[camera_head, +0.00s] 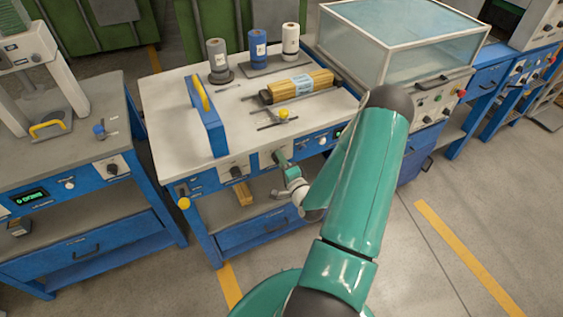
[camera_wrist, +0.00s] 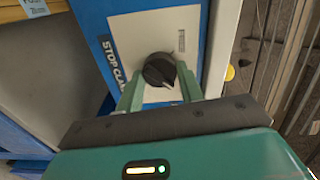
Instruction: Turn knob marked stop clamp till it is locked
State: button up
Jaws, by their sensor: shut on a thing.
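The stop clamp knob (camera_wrist: 159,69) is black and round, with a light pointer line toward its lower right.
Another black knob (camera_head: 236,171) is on the same front panel to the left. A yellow ball (camera_head: 184,203) sticks out at the bench's left corner. A blue fence (camera_head: 208,118), spools and a wood bundle (camera_head: 300,85) stand on top. A glazed box (camera_head: 405,40) is at right.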

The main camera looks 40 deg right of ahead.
jog(key=shift+a, duration=0.15)
jog(key=o, duration=1)
jog(key=shift+s, duration=0.1)
jog(key=v, duration=1.3)
jog(key=shift+s, duration=0.3)
